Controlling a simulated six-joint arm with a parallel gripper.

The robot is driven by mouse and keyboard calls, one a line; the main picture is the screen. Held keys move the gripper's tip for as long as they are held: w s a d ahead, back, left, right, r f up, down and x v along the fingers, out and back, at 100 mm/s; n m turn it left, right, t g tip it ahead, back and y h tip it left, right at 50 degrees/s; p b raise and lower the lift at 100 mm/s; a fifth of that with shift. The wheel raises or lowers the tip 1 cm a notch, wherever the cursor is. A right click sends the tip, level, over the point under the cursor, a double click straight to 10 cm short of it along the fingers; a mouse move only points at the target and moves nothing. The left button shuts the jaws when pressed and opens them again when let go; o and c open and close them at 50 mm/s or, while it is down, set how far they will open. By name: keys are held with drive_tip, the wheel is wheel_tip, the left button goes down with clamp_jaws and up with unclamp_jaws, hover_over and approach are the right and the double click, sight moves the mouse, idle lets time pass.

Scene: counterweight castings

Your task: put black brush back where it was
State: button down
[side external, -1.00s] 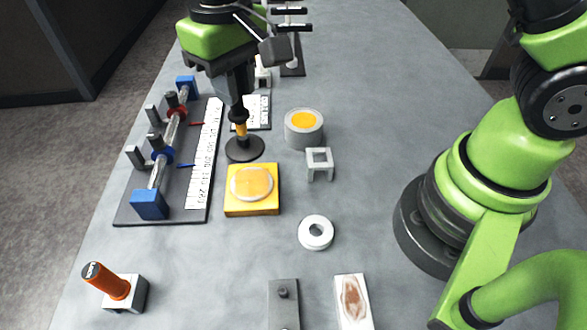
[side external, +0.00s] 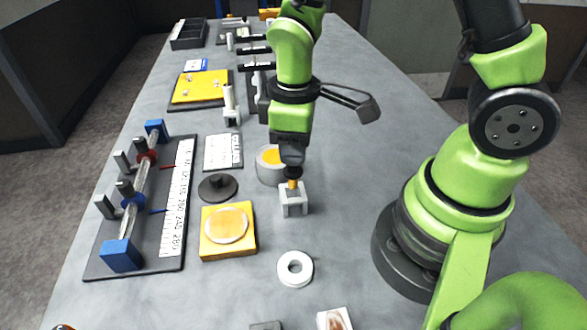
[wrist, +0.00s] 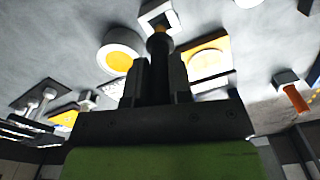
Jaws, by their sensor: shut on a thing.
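My gripper (side external: 291,163) is shut on the black brush (side external: 292,173), which hangs upright with its orange band low down. The grey square holder (side external: 293,204) is directly below, and the brush's lower end is at its opening. I cannot tell how far in it reaches. In the wrist view my gripper (wrist: 157,64) has the black brush (wrist: 158,44) between its fingers. There the brush's tip overlaps the grey holder (wrist: 172,19). The bristles are hidden.
A grey pot with orange contents (side external: 266,176) stands close behind the holder. A black disc (side external: 218,188), a yellow block with a pale round top (side external: 228,243) and a white ring (side external: 295,269) are nearby. An orange-handled tool (wrist: 296,97) shows in the wrist view.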

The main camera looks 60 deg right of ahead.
sight(294, 170)
drive_tip(key=shift+f, duration=2.15)
drive_tip(key=shift+f, duration=0.15)
drive_tip(key=c, duration=1)
unclamp_jaws()
drive_tip(key=shift+f, duration=0.1)
drive_tip(key=shift+c, duration=0.2)
